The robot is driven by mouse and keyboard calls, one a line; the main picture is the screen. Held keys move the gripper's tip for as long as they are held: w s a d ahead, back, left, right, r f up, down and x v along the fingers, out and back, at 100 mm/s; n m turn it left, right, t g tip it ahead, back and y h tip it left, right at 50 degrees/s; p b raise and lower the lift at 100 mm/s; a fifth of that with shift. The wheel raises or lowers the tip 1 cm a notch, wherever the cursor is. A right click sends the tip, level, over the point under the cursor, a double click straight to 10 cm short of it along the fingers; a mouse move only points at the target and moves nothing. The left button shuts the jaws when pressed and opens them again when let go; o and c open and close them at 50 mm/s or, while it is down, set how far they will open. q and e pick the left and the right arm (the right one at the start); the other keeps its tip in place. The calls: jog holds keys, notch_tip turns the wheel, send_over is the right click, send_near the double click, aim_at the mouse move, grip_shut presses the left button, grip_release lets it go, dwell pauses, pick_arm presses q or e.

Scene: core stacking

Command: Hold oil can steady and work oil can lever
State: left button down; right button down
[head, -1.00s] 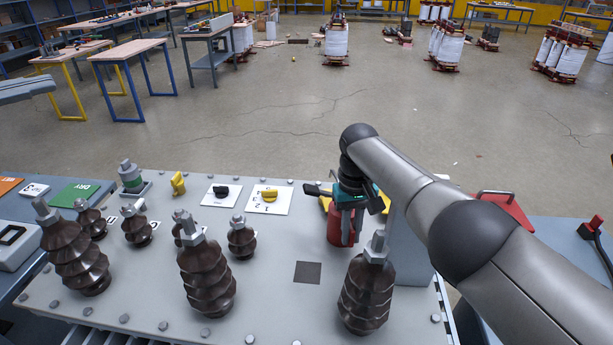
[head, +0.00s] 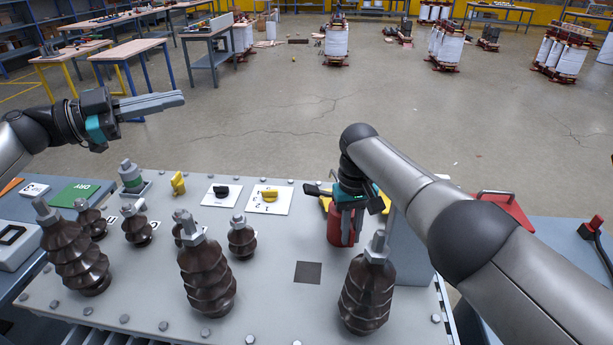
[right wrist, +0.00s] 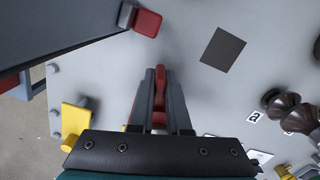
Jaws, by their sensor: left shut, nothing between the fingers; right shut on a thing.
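The red oil can (head: 334,232) stands on the grey panel at the right in the head view, partly hidden by my right gripper. My right gripper (head: 347,238) points down at the can, with its fingers shut on it. In the right wrist view, a narrow red part of the oil can (right wrist: 160,90) sits between the two fingers (right wrist: 160,100). I cannot make out the lever clearly. My left gripper (head: 181,99) is shut and empty, raised in the air beyond the panel's back left, well away from the can.
Brown ribbed insulators (head: 207,280) stand on the grey panel (head: 262,315), one (head: 366,295) just in front of the can. A black knob (head: 221,191) and yellow knobs (head: 178,183) lie left of it. A grey box (head: 405,250) stands close right of the can.

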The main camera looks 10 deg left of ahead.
pick_arm(q)
jog(key=w+d+f+n+g+y, duration=0.1)
jog(key=d+f+g+y, duration=0.1)
jog(key=d, duration=0.6)
jog(key=w+d+f+n+g+y, duration=0.1)
jog(key=d+f+g+y, duration=0.2)
jog(key=d, duration=0.6)
notch_tip(320, 180, down, 2)
jog(key=shift+w+f+g, duration=0.1)
jog(key=shift+w+g, duration=0.2)
jog(key=shift+g, duration=0.8)
jog(key=shift+d, duration=0.1)
send_over(306, 186)
jog(key=d, duration=0.2)
jog(key=f, duration=0.6)
jog(key=shift+w+f, duration=0.2)
jog(key=shift+w, duration=0.15)
jog(key=shift+s+a+f, duration=0.1)
jog(key=shift+a+f, duration=0.25)
jog(key=shift+f, duration=0.25)
jog(key=shift+s+a+f, duration=0.1)
jog(key=shift+a+f, duration=0.25)
jog(key=shift+f, duration=0.25)
jog(key=shift+a+f, duration=0.25)
jog(key=shift+f, duration=0.25)
